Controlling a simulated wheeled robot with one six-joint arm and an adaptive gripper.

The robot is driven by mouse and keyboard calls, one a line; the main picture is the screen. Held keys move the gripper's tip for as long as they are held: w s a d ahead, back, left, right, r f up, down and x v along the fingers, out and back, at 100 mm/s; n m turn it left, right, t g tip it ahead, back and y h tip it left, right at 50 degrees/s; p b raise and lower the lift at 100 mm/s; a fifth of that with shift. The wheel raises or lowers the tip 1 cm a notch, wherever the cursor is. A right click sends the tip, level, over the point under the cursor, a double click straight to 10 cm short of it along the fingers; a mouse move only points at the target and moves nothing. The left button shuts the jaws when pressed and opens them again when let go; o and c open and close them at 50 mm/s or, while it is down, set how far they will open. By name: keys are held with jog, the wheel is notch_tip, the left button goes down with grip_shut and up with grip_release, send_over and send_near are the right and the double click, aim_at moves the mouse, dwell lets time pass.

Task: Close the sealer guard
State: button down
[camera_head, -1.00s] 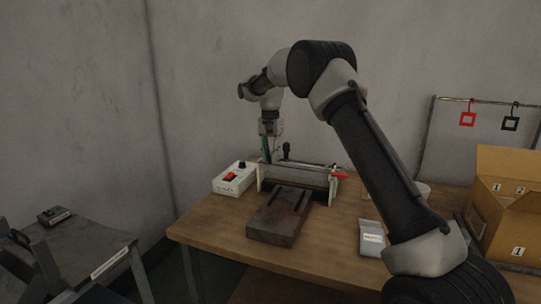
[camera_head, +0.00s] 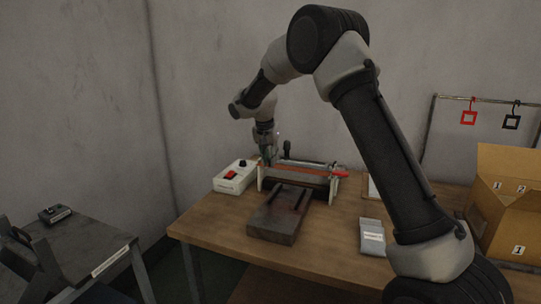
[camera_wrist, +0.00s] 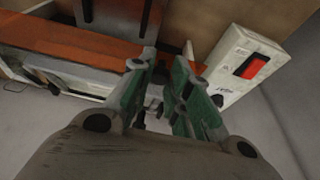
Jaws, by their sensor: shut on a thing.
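The sealer stands on the wooden table, with its guard (camera_head: 305,171) showing as a wide panel with an orange strip between two pale end plates. In the wrist view the guard's orange strip (camera_wrist: 75,52) runs across the left, up to my fingers. My gripper (camera_head: 269,162) points down at the left end of the guard, its jaws closed on the guard's edge. The wrist view shows my gripper's green fingers (camera_wrist: 160,75); the exact contact is hard to see. Whether the guard is fully down cannot be told.
A white control box (camera_head: 235,176) with a red switch stands close left of the sealer. A dark plate (camera_head: 274,222) lies in front of it. A pale packet (camera_head: 372,238) and a cardboard box (camera_head: 505,210) are to the right. The table's front left is clear.

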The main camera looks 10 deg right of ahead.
jog(key=shift+s+a+f+t+h, duration=0.25)
jog(key=shift+s+f+t+h, duration=0.35)
jog(key=shift+t, duration=0.4)
jog(key=shift+s+a+f+t+h, duration=0.1)
jog(key=shift+f+t+h, duration=1.25)
jog(key=shift+t, duration=0.5)
jog(key=shift+s+a+f+t+h, duration=0.1)
jog(key=shift+f+t+h, duration=1.2)
jog(key=shift+t, duration=0.55)
jog(key=shift+w, duration=0.1)
jog(key=c, duration=1.3)
grip_release()
jog(key=shift+r, duration=0.1)
